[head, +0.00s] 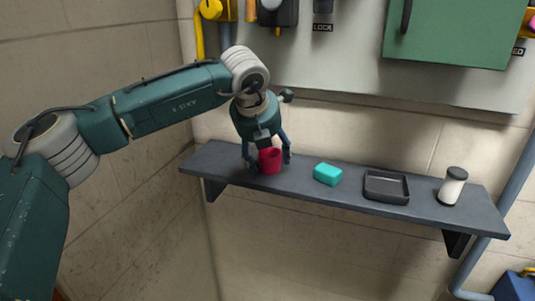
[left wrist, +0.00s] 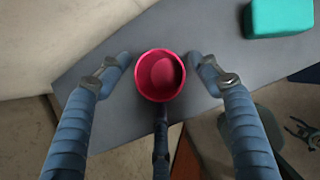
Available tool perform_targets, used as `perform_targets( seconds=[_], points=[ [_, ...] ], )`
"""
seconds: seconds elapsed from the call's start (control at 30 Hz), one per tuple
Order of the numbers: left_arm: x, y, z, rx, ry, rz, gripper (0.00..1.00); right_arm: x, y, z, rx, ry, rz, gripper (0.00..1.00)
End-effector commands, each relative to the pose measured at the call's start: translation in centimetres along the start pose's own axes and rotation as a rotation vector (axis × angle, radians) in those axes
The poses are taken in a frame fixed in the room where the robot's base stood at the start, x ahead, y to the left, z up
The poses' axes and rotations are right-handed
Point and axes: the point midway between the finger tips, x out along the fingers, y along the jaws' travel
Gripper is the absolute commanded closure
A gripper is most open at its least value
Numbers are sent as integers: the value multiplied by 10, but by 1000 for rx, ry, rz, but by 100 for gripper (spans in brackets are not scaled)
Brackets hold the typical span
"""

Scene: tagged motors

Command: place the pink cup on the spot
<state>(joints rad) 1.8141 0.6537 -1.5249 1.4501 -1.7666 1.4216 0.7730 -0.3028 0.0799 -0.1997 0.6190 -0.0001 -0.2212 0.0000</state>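The pink cup (head: 270,161) stands upright near the left end of the grey wall shelf (head: 225,162). My left gripper (head: 267,160) is over it, pointing down, with a finger on each side of the cup. In the left wrist view the cup (left wrist: 160,75) shows from above, and it looks empty. The left fingers (left wrist: 163,68) are spread wide, with a gap between each fingertip and the cup. No marked spot can be made out in either view. My right gripper is not in view.
On the shelf to the right of the cup are a teal block (head: 328,174), a black tray (head: 386,187) and a white jar with a dark lid (head: 453,186). A green wall cabinet (head: 455,35) hangs above. A pipe (head: 515,180) runs by the shelf's right end.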

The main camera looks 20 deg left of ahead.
Motion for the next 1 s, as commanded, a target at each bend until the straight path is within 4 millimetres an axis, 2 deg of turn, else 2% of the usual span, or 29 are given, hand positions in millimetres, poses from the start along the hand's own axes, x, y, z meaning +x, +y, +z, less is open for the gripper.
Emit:
perform_targets(
  seconds=[0.37, 0.43, 0.57, 0.8, 1.0],
  points=[
    [-4, 0, 2, 0, -1, 0, 32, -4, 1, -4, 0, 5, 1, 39],
    [-10, 0, 2, 0, -5, -1, 32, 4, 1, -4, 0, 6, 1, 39],
    [-33, -1, 1, -1, -7, -2, 32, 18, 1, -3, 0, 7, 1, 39],
    [-86, -1, 1, 1, -5, -1, 32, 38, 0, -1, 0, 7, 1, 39],
    [-114, -1, 1, 1, -3, 0, 32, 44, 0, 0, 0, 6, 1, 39]
  ],
)
